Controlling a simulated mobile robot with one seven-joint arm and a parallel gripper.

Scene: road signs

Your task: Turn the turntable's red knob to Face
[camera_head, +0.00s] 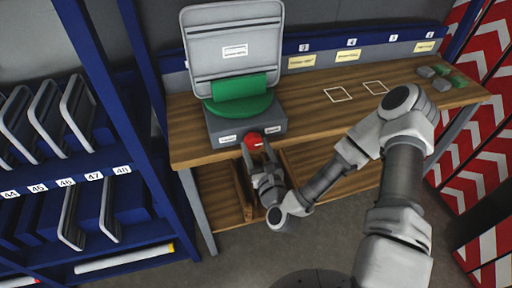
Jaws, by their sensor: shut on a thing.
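The turntable is a dark grey box (227,125) on the wooden bench, with a green round plate (237,116) on top. A grey rounded sign panel (233,45) stands upright in a green holder (237,88) on it, with a white label on the side facing me. The red knob (252,138) sticks out of the front of the box, between two small white labels too small to read. My gripper (258,148) reaches up from below and in front of the box and is shut on the red knob. The fingers partly cover the knob's lower side.
The bench top (310,125) is mostly clear right of the turntable, with two white outlined squares. Grey and green blocks (440,78) lie at its right end. A blue rack (70,130) with numbered slots stands at left. Red-and-white striped panels (472,130) stand at right.

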